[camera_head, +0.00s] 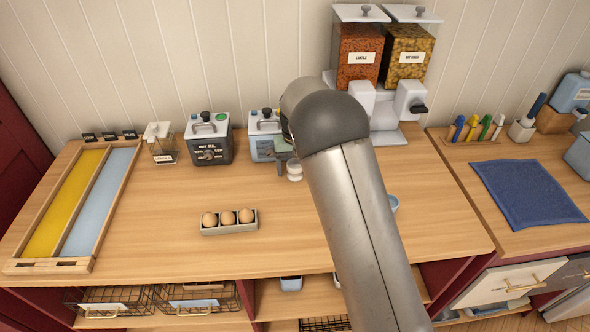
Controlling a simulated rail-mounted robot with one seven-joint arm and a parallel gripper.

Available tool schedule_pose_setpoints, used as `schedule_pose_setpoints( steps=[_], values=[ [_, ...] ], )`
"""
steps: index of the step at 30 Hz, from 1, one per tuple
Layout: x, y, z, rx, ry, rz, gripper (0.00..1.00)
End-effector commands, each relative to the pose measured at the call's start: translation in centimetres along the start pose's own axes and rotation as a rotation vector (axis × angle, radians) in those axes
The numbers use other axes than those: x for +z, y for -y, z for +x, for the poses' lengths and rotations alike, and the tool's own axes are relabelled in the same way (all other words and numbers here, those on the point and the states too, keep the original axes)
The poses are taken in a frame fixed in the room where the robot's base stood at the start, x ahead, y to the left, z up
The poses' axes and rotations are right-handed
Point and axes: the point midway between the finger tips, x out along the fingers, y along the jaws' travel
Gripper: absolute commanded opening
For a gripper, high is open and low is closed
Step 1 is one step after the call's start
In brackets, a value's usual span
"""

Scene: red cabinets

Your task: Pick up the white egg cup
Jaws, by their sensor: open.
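A small white egg cup (295,173) stands upright on the wooden counter, in front of the light blue canister at the back. My gripper (287,166) is right at the egg cup, with one finger showing just left of it. The gripper is open. My arm covers much of the gripper, so the other finger is hard to make out. I cannot tell whether a finger touches the cup.
A tray with three brown eggs (229,221) lies in front. A dark canister (208,138) and the light blue canister (263,135) stand behind. A small blue cup (393,203) is partly hidden by my arm. The counter's left middle is clear.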

Motion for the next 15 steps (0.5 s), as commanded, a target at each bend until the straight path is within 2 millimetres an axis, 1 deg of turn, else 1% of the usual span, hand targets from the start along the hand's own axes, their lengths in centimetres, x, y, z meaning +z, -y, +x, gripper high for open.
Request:
schedule_pose_setpoints(
  steps=[2,3,5,6,8,15],
  values=[
    [0.00,0.00,0.00,0.000,0.000,0.000,0.72],
    [0.00,-0.01,-0.01,0.000,0.000,0.000,0.66],
    [-0.01,-0.01,-0.02,0.000,0.000,0.000,0.50],
    [-0.01,-0.01,-0.02,0.000,0.000,0.000,0.38],
    [-0.01,-0.01,-0.03,0.000,0.000,0.000,0.23],
    [-0.01,-0.01,-0.07,0.000,0.000,0.000,0.23]
  ],
)
